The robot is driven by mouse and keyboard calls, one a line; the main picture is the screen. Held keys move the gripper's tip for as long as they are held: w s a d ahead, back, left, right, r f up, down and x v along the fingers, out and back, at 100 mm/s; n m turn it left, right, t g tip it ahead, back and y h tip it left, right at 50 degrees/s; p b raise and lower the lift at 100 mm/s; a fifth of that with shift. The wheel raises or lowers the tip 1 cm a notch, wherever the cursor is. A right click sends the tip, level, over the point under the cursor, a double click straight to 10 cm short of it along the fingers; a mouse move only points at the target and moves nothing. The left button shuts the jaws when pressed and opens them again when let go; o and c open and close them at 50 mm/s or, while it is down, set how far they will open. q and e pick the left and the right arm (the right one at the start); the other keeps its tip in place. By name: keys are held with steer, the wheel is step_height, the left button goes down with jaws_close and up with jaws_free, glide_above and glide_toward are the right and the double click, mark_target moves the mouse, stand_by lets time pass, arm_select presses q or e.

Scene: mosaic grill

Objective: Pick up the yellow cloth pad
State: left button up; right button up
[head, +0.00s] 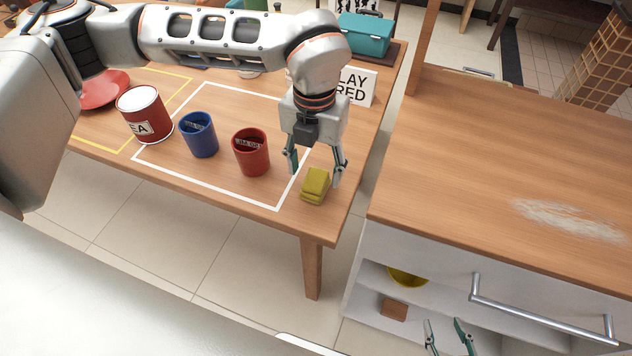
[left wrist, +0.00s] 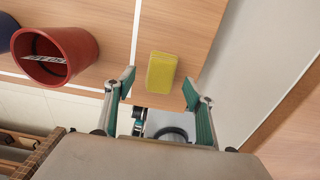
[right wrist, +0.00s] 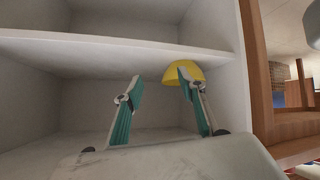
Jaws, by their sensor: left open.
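The yellow cloth pad (head: 315,186) lies on the wooden table near its front right corner, just right of the white outline. It also shows in the left wrist view (left wrist: 161,73), ahead of and between the fingers. My left gripper (head: 318,172) points down over the pad, open, with its fingers to either side and a little behind it in the head view; I cannot tell any contact. My right gripper (head: 448,338) is open and empty at the bottom of the head view, in front of the shelf cabinet; in the right wrist view its fingers (right wrist: 162,95) stand apart.
A red cup (head: 251,153) stands left of the pad, then a blue cup (head: 199,135) and a red tea tin (head: 144,114). The cabinet (head: 480,170) is at the right, with a yellow bowl (head: 408,277) and brown block (head: 393,308) on its shelves. A gap separates table and cabinet.

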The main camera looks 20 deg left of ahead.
mark_target(315, 179)
arm_select(q)
steer(key=f, duration=0.3)
steer(key=shift+s, duration=0.2)
steer(key=shift+f, duration=0.35)
steer(key=shift+w, duration=0.1)
steer(key=c, duration=1.1)
arm_select(e)
steer(key=shift+w, duration=0.35)
arm_select(q)
steer(key=shift+r, duration=0.15)
steer(key=shift+d+r, duration=0.1)
steer(key=shift+r, duration=0.5)
step_height(315, 179, up, 19)
steer(key=p, duration=0.2)
steer(key=shift+f, duration=0.15)
arm_select(e)
steer(key=shift+a+r, duration=0.25)
steer(key=shift+r, duration=0.75)
